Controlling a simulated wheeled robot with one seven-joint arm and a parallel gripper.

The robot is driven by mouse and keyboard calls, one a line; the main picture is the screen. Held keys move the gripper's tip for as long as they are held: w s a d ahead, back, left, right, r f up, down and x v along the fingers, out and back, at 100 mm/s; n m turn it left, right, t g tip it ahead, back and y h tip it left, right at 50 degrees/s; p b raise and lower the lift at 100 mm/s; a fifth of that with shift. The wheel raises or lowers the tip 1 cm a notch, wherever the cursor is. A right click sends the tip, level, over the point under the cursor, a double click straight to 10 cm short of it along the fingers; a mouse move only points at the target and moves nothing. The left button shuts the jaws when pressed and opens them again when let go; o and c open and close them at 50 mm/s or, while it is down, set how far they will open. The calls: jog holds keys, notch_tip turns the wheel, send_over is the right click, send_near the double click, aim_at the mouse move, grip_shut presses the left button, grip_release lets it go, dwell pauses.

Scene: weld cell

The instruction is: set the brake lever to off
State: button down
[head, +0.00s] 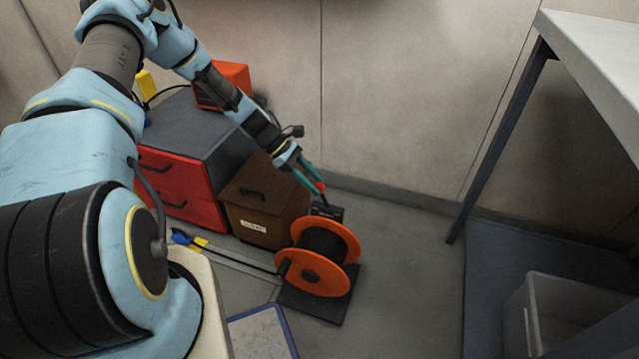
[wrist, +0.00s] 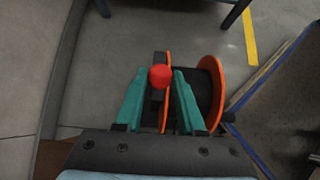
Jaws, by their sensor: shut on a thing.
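The orange cable reel (head: 311,272) with dark cable stands on a black base plate (head: 312,307) on the floor. It also shows in the wrist view (wrist: 208,68). The brake lever rises behind the reel, and its red knob (head: 320,186) is at the top of a dark stem. In the wrist view the red knob (wrist: 161,76) sits between the teal fingers of my gripper (wrist: 163,82). In the head view my gripper (head: 315,184) reaches down to the knob from the upper left. It is shut on the lever. The lever's pivot is partly hidden.
A brown box (head: 262,205) and a red drawer cabinet (head: 177,190) stand left of the reel. A cable end with a blue and yellow piece (head: 188,240) lies on the floor. A workbench (head: 590,40) and a grey bin (head: 560,325) are at right. Floor right of the reel is clear.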

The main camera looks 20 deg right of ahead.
jog(key=shift+w+a+f+g+h, duration=0.25)
jog(key=shift+w+a+g+h, duration=0.05)
jog(key=shift+g+h, duration=0.1)
dwell(0.3)
jog(key=c, duration=0.5)
grip_release()
jog(key=v, duration=1)
jog(key=shift+w+a+r, duration=0.2)
jog(key=shift+a+r, duration=0.05)
jog(key=shift+a, duration=0.05)
